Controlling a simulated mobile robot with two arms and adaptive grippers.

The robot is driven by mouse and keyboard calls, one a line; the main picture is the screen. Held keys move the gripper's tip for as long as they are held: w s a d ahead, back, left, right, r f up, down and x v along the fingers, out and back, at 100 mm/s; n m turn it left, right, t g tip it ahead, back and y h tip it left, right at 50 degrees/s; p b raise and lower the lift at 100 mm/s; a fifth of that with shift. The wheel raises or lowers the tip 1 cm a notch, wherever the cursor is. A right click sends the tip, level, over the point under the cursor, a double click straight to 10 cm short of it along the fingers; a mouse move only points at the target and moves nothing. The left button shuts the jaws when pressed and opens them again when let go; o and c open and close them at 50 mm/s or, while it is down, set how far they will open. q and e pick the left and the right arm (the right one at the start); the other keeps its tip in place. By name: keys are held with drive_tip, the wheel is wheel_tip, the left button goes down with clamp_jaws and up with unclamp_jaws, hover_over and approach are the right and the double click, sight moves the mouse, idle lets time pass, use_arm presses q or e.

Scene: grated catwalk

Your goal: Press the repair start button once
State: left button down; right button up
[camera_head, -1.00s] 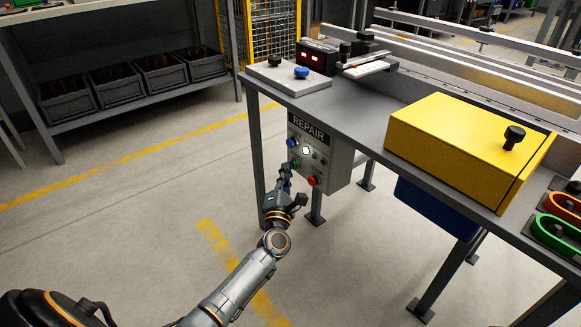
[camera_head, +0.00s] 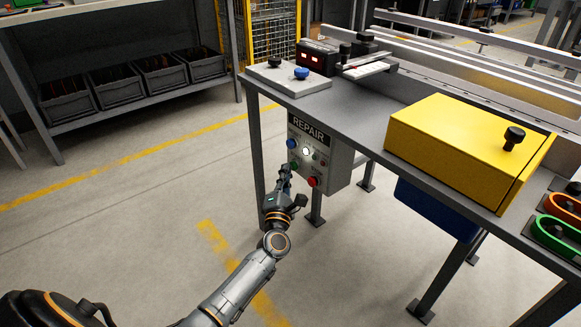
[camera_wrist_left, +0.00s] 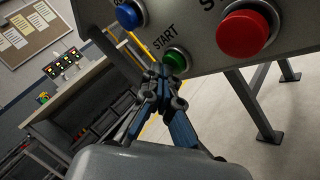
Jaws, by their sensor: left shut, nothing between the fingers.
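The grey REPAIR box (camera_head: 326,160) hangs under the front left of the workbench. It carries a blue button (camera_head: 291,143), a lit white one, a red button (camera_head: 314,181) and a green one. In the left wrist view the green button (camera_wrist_left: 176,59) sits under the label START, between the blue button (camera_wrist_left: 131,14) and the large red button (camera_wrist_left: 247,34). My left gripper (camera_head: 286,170) is shut and empty. In the left wrist view its fingertips (camera_wrist_left: 160,72) appear just below and left of the green button; I cannot tell whether they touch it. My right gripper is not in view.
The workbench (camera_head: 365,128) carries a yellow case (camera_head: 462,148) and a grey plate with blue and black knobs (camera_head: 290,78). A bench leg (camera_head: 256,150) stands close left of my gripper. A blue bin (camera_head: 436,209) hangs under the bench. The floor at left is clear.

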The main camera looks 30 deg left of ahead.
use_arm(q)
drive_tip(key=shift+s+a, duration=0.3)
drive_tip(key=shift+s, duration=0.5)
drive_tip(key=s, duration=0.1)
drive_tip(key=s+a+p, duration=0.1)
drive_tip(key=s, duration=0.1)
drive_tip(key=s+a, duration=0.1)
drive_tip(key=shift+s+p, duration=0.3)
idle(0.5)
